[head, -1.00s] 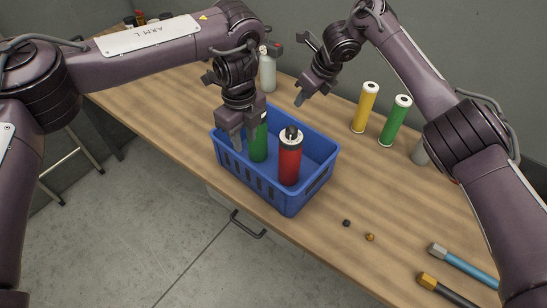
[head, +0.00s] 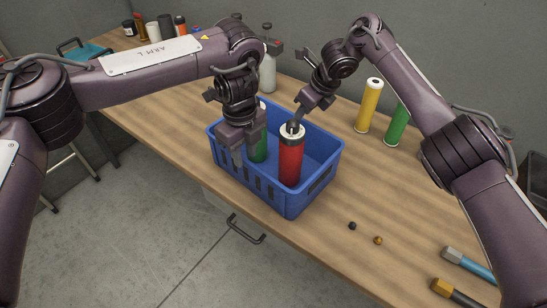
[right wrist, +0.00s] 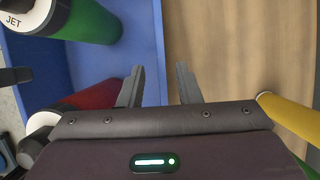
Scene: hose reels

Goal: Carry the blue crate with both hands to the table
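The blue crate (head: 289,198) stands on the wooden table (head: 400,215) near its front edge. It holds a red cylinder (head: 290,163) and a green cylinder (head: 259,145); the green one is partly hidden by my left gripper. My left gripper (head: 237,158) points down at the crate's near-left wall; whether its fingers are closed on the wall is unclear. My right gripper (head: 299,113) is at the crate's far wall. In the right wrist view (right wrist: 158,82) its fingers are apart, one over the crate's inside (right wrist: 140,35), one over the table, with the wall's edge between them.
A yellow cylinder (head: 368,105) and another green cylinder (head: 396,125) stand behind right. A grey bottle (head: 268,73) stands behind the crate. Two small knobs (head: 352,226) (head: 378,240) and two hex-ended tools (head: 465,262) (head: 455,292) lie right. A drawer handle (head: 246,229) juts out below.

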